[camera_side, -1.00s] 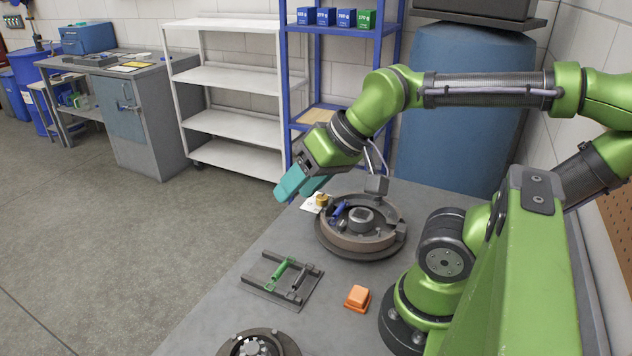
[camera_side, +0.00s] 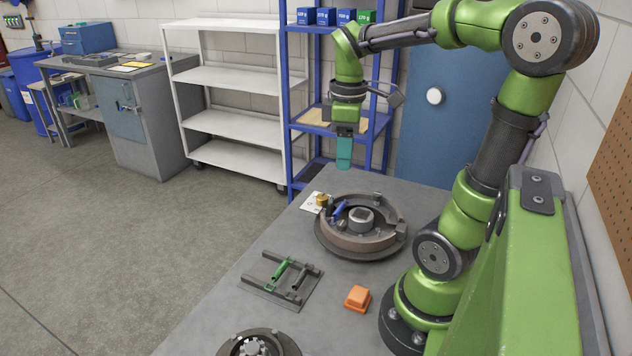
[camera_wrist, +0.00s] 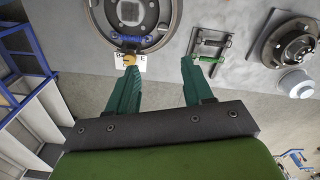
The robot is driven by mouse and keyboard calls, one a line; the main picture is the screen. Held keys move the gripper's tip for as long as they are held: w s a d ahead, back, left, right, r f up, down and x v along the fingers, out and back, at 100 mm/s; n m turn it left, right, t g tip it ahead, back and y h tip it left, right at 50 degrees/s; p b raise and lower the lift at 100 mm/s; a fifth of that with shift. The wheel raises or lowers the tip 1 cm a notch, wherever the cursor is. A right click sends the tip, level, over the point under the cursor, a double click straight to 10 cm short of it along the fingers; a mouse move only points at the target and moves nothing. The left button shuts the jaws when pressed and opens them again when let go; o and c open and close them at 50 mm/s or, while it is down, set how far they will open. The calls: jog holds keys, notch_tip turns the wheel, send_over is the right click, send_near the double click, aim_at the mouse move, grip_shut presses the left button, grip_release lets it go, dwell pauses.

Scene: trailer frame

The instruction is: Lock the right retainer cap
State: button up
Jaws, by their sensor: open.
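A round brake assembly (camera_side: 347,243) with a raised hub sits on the grey bench and also shows at the top of the wrist view (camera_wrist: 168,36). A blue part (camera_side: 338,209) lies at its left inside. A brass cap (camera_side: 321,200) is on a white card beside it; the cap also shows near the left finger in the wrist view (camera_wrist: 129,60). I cannot tell which part is the right retainer cap. My gripper (camera_side: 344,166) is open and empty, pointing down above the bench's far end. Its teal fingers (camera_wrist: 158,62) are wide apart.
A second round hub (camera_side: 285,342) is at the near edge. Blue shelving (camera_side: 290,110) stands behind the bench. Bare bench lies between these things.

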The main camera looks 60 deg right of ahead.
send_near(342, 222)
jog(key=shift+n, duration=0.4)
notch_tip(342, 222, down, 9)
jog(key=shift+w+r, duration=0.1)
jog(key=shift+r, duration=0.1)
grip_shut()
